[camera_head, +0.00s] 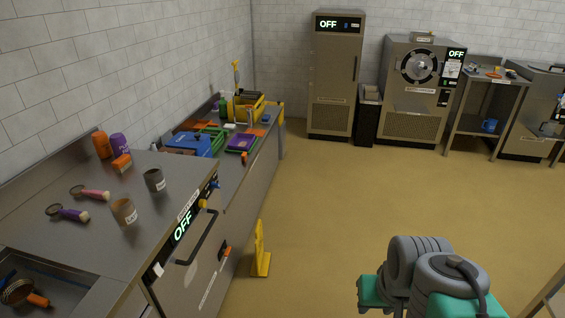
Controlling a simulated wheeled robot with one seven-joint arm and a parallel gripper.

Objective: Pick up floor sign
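The yellow floor sign (260,252) stands upright on the floor, close to the front of the steel counter. I see it nearly edge-on, so its face cannot be read. Part of my arm, grey with teal pieces, shows at the bottom right, to the right of the sign and well apart from it. My gripper's fingers are not in view.
The steel counter (62,193) with a black handle and an OFF panel runs along the left wall. A tall steel cabinet (335,80) and a steel machine (415,90) stand at the back. The tan floor (350,205) between is clear.

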